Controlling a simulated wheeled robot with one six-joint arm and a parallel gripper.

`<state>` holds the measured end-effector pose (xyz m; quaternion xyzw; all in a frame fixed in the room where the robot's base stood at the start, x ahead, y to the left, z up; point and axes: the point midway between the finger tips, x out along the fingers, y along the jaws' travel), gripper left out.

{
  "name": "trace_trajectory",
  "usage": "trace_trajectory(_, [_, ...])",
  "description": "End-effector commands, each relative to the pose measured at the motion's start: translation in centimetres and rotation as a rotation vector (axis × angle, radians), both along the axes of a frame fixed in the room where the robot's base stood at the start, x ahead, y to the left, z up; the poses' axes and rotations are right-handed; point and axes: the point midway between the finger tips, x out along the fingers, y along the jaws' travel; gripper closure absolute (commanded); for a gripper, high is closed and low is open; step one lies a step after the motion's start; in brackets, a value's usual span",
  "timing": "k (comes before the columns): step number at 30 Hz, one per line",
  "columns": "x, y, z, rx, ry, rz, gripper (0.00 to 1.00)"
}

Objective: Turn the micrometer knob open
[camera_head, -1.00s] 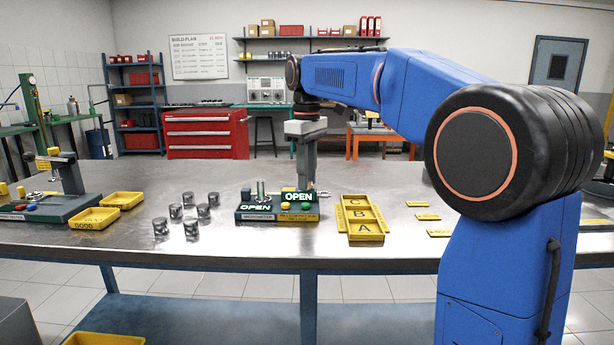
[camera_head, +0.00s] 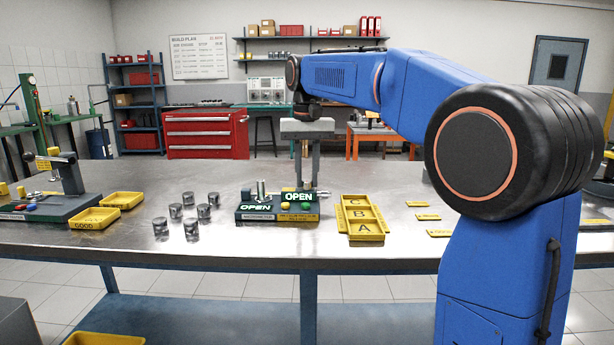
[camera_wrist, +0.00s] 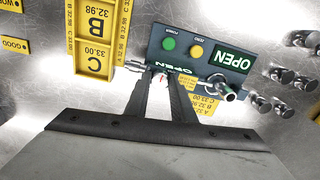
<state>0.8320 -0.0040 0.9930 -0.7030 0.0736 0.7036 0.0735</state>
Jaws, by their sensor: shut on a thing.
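The dark green micrometer station (camera_head: 247,217) stands on the steel bench, with a lit OPEN sign (camera_head: 298,196) and a second OPEN label on its front. It also shows in the wrist view (camera_wrist: 183,58), with a green and a yellow button and an upright metal post (camera_wrist: 226,93). My gripper (camera_head: 307,186) points down behind the station's right end. In the wrist view my gripper's fingers (camera_wrist: 160,76) converge at the station's edge, shut on the micrometer knob. The knob is mostly hidden between the fingertips; only a small pale and reddish bit shows.
A yellow tray (camera_head: 382,217) marked A, B, C lies just right of the station. Several metal pistons (camera_head: 191,229) stand to its left, and a yellow GOOD bin (camera_head: 94,218) is farther left. Small yellow plates (camera_head: 428,217) lie at right. The front bench strip is clear.

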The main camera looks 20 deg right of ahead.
Motion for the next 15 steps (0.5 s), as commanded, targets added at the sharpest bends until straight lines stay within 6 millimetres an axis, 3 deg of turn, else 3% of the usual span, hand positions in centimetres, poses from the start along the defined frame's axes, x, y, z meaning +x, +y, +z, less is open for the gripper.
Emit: trace_trajectory(15, [0.08, -0.02, 0.13, 0.001, -0.005, -0.386, 1.00])
